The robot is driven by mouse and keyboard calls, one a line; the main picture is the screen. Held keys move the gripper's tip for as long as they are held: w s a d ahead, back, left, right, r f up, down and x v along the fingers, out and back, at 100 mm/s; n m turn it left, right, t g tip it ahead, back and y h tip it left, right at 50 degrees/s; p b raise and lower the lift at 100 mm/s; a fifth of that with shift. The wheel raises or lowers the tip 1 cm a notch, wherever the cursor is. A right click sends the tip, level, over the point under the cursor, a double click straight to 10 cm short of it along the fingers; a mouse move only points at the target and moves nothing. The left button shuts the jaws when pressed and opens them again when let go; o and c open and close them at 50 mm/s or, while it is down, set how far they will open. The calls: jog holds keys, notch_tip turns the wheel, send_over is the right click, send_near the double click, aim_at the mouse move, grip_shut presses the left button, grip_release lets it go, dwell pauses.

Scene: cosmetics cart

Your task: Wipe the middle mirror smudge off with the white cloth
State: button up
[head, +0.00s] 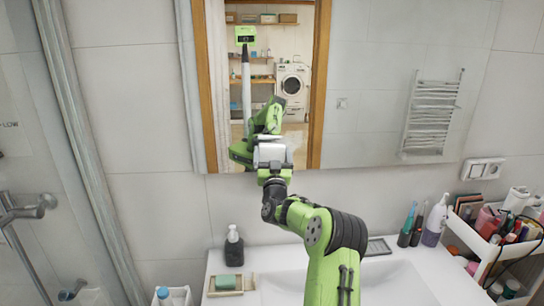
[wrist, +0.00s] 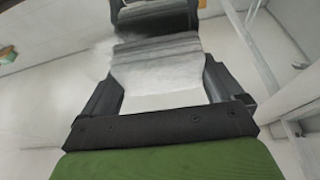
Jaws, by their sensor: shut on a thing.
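My gripper (head: 273,167) is at the lower part of the mirror (head: 385,95), shut on the white cloth (head: 270,153). In the wrist view the cloth (wrist: 163,75) lies folded between the two dark fingers, its front edge at or very near the glass; I cannot tell if it touches. The dark reflection of my gripper faces it there. A faint whitish patch (wrist: 97,60) shows just left of the cloth in the wrist view and may be a smudge. In the head view no smudge stands out; my gripper and its reflection cover part of the glass.
Below the mirror is the white washbasin counter (head: 410,285). On it are a dark pump bottle (head: 233,247), a green soap bar (head: 226,282) and several bottles (head: 437,220). A filled white cosmetics cart (head: 470,238) stands at right. A glass shower panel is at left.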

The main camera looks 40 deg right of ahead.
aim_at(284, 157)
jog(key=shift+w+d, duration=0.6)
jog(key=shift+w, duration=0.15)
jog(key=s+d+b, duration=0.2)
jog(key=shift+s+d+f, duration=0.15)
jog(key=shift+s+d, duration=0.1)
jog(key=shift+d, duration=0.1)
jog(key=shift+s+d+r+b, duration=0.1)
jog(key=shift+s+d+b, duration=0.5)
jog(key=shift+s+d, duration=0.3)
jog(key=shift+s+d+r+b, duration=0.1)
jog(key=shift+s+d+b, duration=0.55)
jog(key=shift+d, duration=0.5)
jog(key=shift+s+d+b, duration=0.5)
jog(key=shift+s+d, duration=0.4)
jog(key=shift+d, duration=0.1)
jog(key=shift+f, duration=0.1)
jog(key=shift+b, duration=0.55)
